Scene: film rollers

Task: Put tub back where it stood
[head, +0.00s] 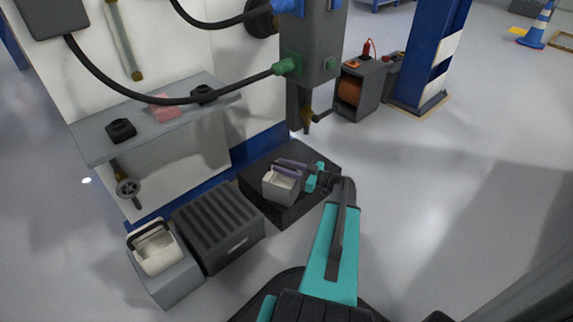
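A small light-grey tub (281,187) with a pale inside is at the middle, over a low black block (290,212). I cannot tell whether it rests on the block or hangs just above it. My gripper (290,166) is at the tub's upper rim, its greyish fingers reaching in from the right. Whether the fingers are closed on the tub is too small to see. A second, cream tub (158,254) with a dark handle stands on a grey box (172,282) at the lower left.
A ribbed dark-grey box (218,225) stands between the grey box and the black block. A grey shelf (170,122) holding a pink block (164,108) juts above. A grey column (311,45) with a tap hangs behind.

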